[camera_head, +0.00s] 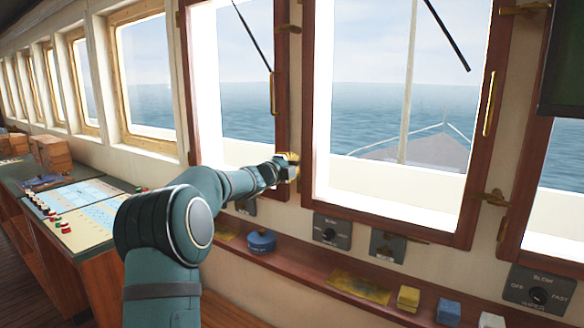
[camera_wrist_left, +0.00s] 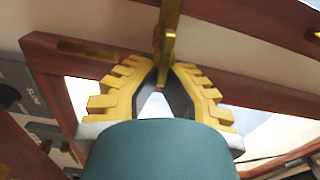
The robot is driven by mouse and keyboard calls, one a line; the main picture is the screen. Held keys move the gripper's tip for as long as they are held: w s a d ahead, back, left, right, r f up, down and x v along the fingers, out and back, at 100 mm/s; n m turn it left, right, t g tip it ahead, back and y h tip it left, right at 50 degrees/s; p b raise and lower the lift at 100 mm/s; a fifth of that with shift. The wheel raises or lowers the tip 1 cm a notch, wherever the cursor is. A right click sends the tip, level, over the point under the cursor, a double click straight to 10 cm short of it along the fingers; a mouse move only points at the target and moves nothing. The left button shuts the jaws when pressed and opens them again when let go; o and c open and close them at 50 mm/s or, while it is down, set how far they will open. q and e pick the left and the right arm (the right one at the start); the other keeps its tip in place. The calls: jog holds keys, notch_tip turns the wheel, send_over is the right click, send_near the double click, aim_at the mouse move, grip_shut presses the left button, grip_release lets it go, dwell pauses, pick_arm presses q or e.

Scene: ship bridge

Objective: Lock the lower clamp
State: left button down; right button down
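In the left wrist view the brass lower clamp (camera_wrist_left: 168,35) runs down between the tips of the yellow fingers (camera_wrist_left: 160,72). The fingers lean together at the tips, with the clamp's end between their dark pads. They appear shut on it. A brass upper clamp (camera_head: 288,28) sits higher on the same post. My right gripper is not in view.
Another brass clamp (camera_head: 495,198) is on the post to the right. Below the windows, a red-brown ledge (camera_head: 305,275) holds a blue round object (camera_head: 262,241), a yellow cloth (camera_head: 358,287) and small blocks. A control console (camera_head: 85,210) stands at left.

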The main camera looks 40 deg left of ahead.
pick_arm(q)
jog(key=shift+a+f+m, duration=0.1)
jog(key=shift+m, duration=0.4)
jog(key=c, duration=1)
grip_release()
jog(key=shift+s, duration=0.1)
jog(key=s, duration=0.4)
jog(key=s+d, duration=0.1)
jog(key=s, duration=0.6)
jog(key=shift+s+d, duration=0.2)
jog(key=shift+s, duration=0.2)
